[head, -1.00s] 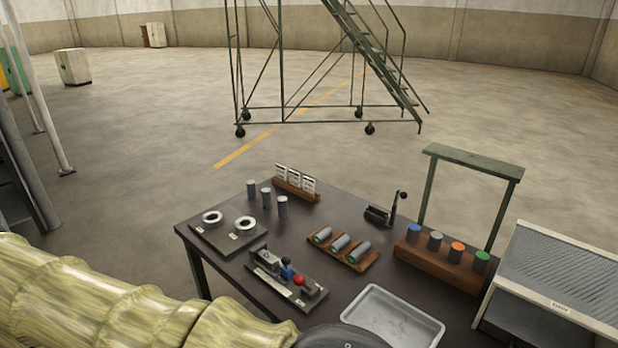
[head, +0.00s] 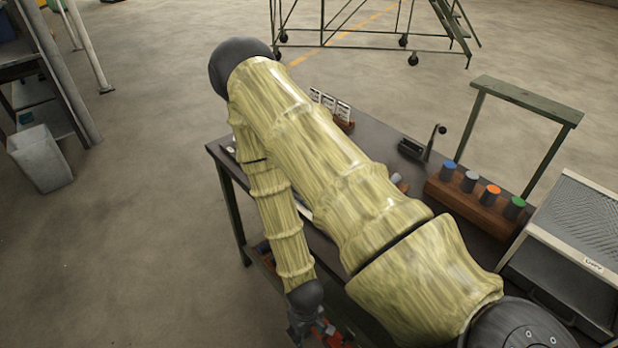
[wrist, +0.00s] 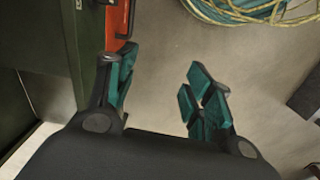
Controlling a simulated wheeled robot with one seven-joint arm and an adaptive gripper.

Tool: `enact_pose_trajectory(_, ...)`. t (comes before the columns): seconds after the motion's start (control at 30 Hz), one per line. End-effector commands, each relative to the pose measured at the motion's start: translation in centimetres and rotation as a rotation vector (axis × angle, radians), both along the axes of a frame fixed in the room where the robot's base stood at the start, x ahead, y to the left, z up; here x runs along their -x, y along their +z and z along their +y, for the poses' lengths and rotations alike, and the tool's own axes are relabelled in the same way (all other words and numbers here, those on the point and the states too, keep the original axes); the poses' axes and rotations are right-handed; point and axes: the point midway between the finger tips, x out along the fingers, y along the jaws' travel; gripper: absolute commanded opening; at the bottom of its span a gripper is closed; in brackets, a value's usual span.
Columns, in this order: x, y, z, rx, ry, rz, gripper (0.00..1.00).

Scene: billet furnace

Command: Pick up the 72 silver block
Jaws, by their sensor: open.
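My gripper (wrist: 163,90) is open and empty in the wrist view, with teal finger pads. It points down beside a dark green surface, over grey floor. In the head view my arm lies across the dark bench (head: 378,131) and hides most of its top. I cannot make out a block marked 72. A silver-topped cylinder (head: 471,181) stands in the wooden rack between a blue-topped and an orange-topped one; no number on it is readable. Part of another grey cylinder (head: 397,179) shows just past my arm. The gripper is apart from all of these.
White cards (head: 330,104) stand at the bench's back. A black lever device (head: 415,150) and green frame (head: 525,100) are to the right, near a grey box (head: 585,225). In the wrist view, a red-orange object (wrist: 118,22) and coiled hose (wrist: 245,10) lie near the gripper.

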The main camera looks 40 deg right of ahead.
Motion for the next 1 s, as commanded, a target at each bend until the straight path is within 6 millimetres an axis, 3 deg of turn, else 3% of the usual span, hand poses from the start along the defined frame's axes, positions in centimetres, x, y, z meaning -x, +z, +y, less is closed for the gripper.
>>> enact_pose_trajectory(0.03,-3.1,-0.3,-0.3,-0.003,0.003,-0.004,0.52)
enact_pose_trajectory(0.27,-14.8,2.1,-0.8,-0.053,0.025,0.038,0.52)
enact_pose_trajectory(0.37,-19.9,4.6,-0.7,-0.095,0.04,0.05,0.52)
enact_pose_trajectory(0.5,-26.1,9.2,-0.7,-0.164,0.067,0.061,0.52)
enact_pose_trajectory(0.7,-31.3,15.9,-2.1,-0.22,0.106,0.061,0.52)
enact_pose_trajectory(0.87,-33.8,20.0,-3.2,-0.25,0.13,0.052,0.52)
enact_pose_trajectory(1.0,-34.8,23.7,-5.8,-0.229,0.137,0.04,0.52)
